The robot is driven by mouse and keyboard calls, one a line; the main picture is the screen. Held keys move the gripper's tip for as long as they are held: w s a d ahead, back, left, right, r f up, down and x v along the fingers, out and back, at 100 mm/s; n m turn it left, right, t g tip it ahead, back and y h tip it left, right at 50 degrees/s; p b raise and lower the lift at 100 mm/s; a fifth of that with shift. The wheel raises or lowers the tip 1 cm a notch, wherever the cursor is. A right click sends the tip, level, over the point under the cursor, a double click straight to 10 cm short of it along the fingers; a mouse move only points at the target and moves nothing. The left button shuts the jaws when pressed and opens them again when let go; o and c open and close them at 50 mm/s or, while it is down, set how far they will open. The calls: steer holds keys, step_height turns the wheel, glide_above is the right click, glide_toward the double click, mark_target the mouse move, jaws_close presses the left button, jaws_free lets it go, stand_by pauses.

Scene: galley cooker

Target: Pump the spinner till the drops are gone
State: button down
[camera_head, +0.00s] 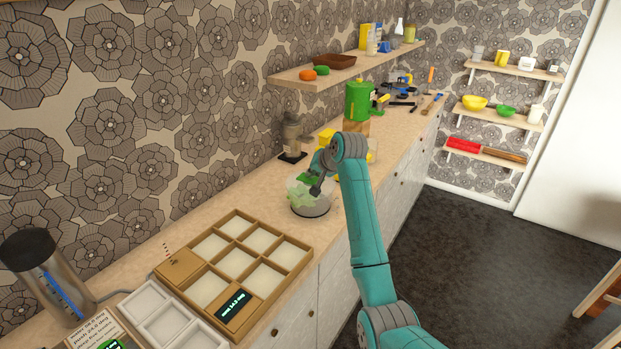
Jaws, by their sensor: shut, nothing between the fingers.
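The salad spinner (309,207) stands on the counter in the middle of the view. It has a clear bowl with pale green leaves (300,194) inside and a grey base. Its green top part (306,178) shows just beside my gripper. My gripper (316,190) is shut and empty, pointing down at the spinner's right upper side. I cannot tell whether the fingertips touch the lid. Drops are too small to make out, and the arm's wrist hides part of the area behind the spinner.
A grey grinder-like device (292,135) and a green machine (359,102) stand behind.

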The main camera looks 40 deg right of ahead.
mark_target(312, 180)
steer(key=shift+s+f, duration=0.1)
steer(key=shift+f, duration=0.45)
stand_by(0.4)
steer(key=shift+r, duration=1.35)
steer(key=shift+r, duration=2.45)
